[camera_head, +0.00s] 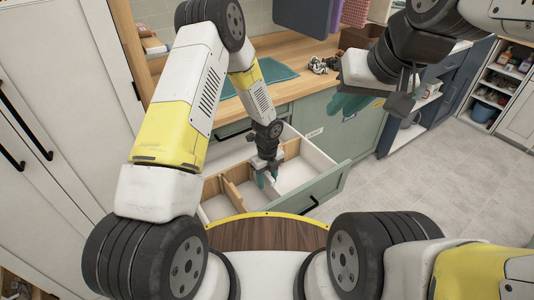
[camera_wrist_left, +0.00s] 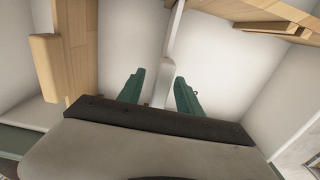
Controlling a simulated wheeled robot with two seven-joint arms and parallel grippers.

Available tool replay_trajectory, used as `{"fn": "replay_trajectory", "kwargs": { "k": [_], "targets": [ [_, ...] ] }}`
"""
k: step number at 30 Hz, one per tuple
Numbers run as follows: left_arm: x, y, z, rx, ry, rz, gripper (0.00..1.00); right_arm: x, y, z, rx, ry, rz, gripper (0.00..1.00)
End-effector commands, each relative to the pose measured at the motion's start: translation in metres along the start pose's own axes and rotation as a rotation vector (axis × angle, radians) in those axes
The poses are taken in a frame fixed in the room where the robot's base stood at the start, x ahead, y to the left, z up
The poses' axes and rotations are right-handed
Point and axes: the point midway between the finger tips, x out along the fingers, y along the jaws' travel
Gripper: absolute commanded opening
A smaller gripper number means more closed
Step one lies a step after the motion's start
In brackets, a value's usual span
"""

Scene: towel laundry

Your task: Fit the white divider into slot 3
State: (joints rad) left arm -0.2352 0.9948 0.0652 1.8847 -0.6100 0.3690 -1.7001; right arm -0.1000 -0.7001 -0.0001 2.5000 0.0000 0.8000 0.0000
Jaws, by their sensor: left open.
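The white divider (camera_wrist_left: 167,75) stands as a thin upright panel in the open drawer (camera_head: 325,184). In the left wrist view its end lies between the two green fingers of my left gripper (camera_wrist_left: 160,92). The fingers are open, one on each side, with a gap visible to them. In the head view my left gripper (camera_head: 267,180) points down into the drawer, and the divider is hard to make out there. My right gripper (camera_head: 352,103) is raised at the upper right, away from the drawer; its jaw opening is unclear. No slot numbers are readable.
Wooden dividers (camera_head: 232,194) stand in the drawer left of my left gripper, and a wooden piece (camera_wrist_left: 75,50) shows at the left in the wrist view. The wooden counter (camera_head: 300,84) above carries a teal towel (camera_head: 272,70). Open floor (camera_head: 400,190) lies to the right.

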Motion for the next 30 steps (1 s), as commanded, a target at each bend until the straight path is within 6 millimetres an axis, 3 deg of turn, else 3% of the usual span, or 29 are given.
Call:
{"fn": "replay_trajectory", "kwargs": {
  "k": [6, 15, 22, 30],
  "targets": [
    [0.020, 0.000, 0.000, -0.001, 0.000, 0.000, 0.42, 0.000, 0.000, 0.000, 0.000, 0.000, 0.000, 0.20],
    [0.022, 0.000, 0.000, -0.002, 0.000, 0.000, 0.42, 0.000, 0.000, 0.000, 0.000, 0.000, 0.000, 0.20],
    [0.022, 0.000, 0.000, -0.002, 0.000, 0.000, 0.00, 0.000, 0.000, 0.000, 0.000, 0.000, 0.000, 0.20],
    [0.020, 0.000, 0.000, -0.002, 0.000, -0.001, 0.00, 0.000, 0.000, 0.000, 0.000, 0.000, 0.000, 0.20]
  ]
}}
